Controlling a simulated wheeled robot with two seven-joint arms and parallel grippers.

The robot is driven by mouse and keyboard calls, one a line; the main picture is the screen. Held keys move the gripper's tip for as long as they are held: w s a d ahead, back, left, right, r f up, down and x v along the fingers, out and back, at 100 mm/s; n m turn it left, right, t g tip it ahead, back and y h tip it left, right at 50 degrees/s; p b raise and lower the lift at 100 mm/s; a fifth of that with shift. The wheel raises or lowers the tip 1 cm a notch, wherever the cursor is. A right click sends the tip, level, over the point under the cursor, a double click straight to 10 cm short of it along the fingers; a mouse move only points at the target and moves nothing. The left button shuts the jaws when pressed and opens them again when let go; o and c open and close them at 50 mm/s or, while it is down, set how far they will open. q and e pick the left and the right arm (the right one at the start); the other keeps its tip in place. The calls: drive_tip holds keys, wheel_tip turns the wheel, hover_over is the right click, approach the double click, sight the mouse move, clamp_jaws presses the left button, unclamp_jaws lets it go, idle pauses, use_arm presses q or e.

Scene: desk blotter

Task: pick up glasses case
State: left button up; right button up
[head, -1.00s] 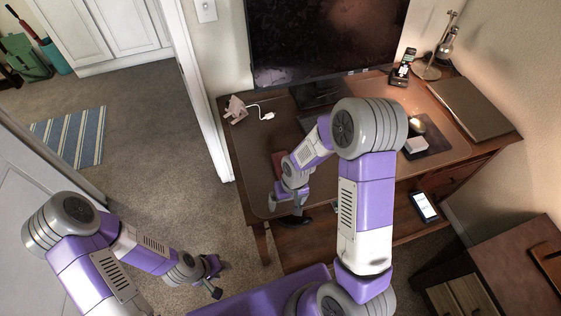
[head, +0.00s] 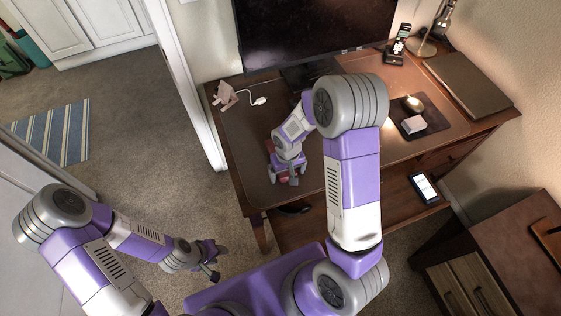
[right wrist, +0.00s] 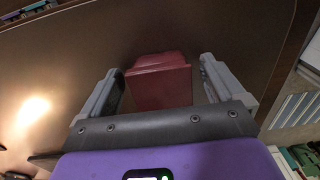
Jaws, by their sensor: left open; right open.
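The glasses case looks like a dark red, box-shaped thing (right wrist: 158,82) in the right wrist view. It lies on the desk blotter between the two spread fingers of my right gripper (right wrist: 160,88), with a gap on each side. My right gripper is open and holds nothing. My left gripper (head: 213,263) is open and empty, low over the floor and away from the desk.
The desk (head: 237,150) carries a monitor (head: 310,35), a pink item with a white cable (head: 224,96), a mouse (head: 412,103), a white box (head: 414,124), a cordless phone (head: 397,46) and a laptop (head: 468,82). A smartphone (head: 424,187) lies lower at the front.

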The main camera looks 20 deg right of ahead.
drive_tip(key=c, duration=1.1)
